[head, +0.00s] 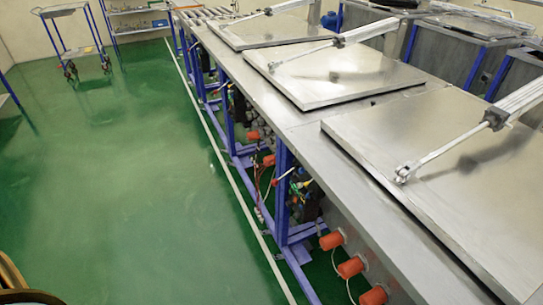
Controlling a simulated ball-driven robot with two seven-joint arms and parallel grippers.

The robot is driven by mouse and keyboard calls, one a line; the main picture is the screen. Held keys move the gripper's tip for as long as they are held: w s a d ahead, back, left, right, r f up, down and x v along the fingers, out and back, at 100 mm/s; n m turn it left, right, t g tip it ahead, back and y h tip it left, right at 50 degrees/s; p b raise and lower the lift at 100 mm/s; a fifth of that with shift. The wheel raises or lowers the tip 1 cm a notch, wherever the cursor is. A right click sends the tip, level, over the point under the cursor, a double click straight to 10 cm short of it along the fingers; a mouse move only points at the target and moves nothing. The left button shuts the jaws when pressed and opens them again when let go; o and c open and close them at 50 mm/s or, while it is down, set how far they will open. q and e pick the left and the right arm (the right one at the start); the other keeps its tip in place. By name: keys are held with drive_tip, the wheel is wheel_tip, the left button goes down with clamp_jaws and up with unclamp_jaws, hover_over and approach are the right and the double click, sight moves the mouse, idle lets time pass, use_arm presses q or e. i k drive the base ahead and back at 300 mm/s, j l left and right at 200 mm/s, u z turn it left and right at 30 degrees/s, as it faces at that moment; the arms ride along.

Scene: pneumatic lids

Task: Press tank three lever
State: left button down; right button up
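A long row of metal tanks runs from the back to the lower right, each under a flat steel lid: a near lid (455,165), a middle lid (335,72) and a far lid (270,30). All three look closed, with pneumatic cylinders on top, such as the near cylinder (497,117). On the front side below the bench edge, small pale handles stick out, one near the middle (286,175) and one farther back (220,86). They may be levers; I cannot tell which belongs to tank three. Neither gripper is in view.
Orange caps (331,241) stick out low at the near front side. Blue frame legs (283,190) stand along the bench. The green floor (120,180) left of it is open. A blue trolley (75,40) stands at the back left. A curved brown object (12,280) shows at lower left.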

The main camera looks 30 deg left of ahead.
sight(275, 182)
drive_tip(key=i+j, duration=0.8)
drive_tip(key=j, duration=0.15)
